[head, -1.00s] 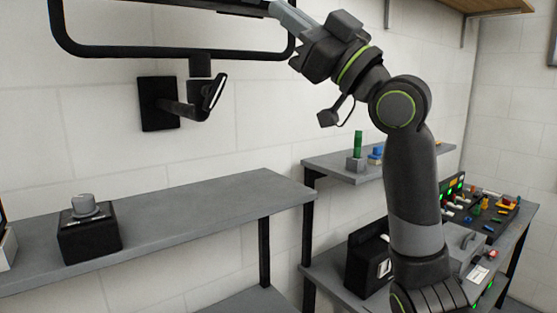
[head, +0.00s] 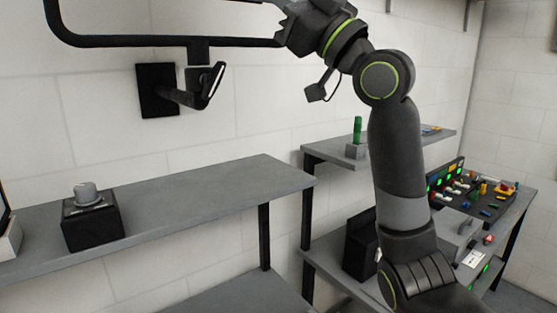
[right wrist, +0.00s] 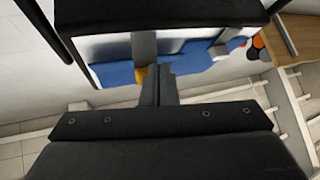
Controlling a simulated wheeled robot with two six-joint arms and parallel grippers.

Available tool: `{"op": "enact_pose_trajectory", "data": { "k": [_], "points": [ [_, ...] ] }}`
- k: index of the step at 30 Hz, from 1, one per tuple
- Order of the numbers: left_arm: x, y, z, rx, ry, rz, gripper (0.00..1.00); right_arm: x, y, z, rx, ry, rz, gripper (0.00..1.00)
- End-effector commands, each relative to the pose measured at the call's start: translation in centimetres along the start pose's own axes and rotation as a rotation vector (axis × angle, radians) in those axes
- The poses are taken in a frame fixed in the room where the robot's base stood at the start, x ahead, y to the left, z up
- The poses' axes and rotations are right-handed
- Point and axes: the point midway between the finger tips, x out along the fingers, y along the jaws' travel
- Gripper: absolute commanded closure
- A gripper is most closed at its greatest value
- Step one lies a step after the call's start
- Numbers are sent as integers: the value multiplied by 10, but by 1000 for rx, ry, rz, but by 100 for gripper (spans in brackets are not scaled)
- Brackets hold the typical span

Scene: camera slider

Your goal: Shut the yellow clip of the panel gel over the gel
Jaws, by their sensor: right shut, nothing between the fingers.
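In the right wrist view a panel with a white face (right wrist: 100,46) in a black frame hangs ahead of my right gripper (right wrist: 158,70). A blue strip (right wrist: 115,75), likely the gel, runs along its lower edge. A small orange-yellow piece (right wrist: 140,76), likely the yellow clip, shows just left of the fingertips and is partly hidden by them. I cannot tell whether it touches them or how far it is closed. My right gripper is shut and empty. In the head view its fingers are above the picture edge. My left gripper is not in view.
In the head view a black rail frame (head: 150,41) hangs from a wall bracket (head: 158,90). A grey shelf (head: 170,200) carries a black box with a knob (head: 92,218). A control board (head: 480,195) stands at the right. Orange and dark round things (right wrist: 257,45) show beside the panel.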

Motion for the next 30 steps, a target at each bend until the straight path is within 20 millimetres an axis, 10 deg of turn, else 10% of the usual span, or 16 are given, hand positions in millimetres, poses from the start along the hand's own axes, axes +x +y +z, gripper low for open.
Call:
{"op": "enact_pose_trajectory", "data": {
  "k": [30],
  "points": [
    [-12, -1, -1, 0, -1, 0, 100, 16, 6, -4, 2, -2, 0, 100]
  ]
}}
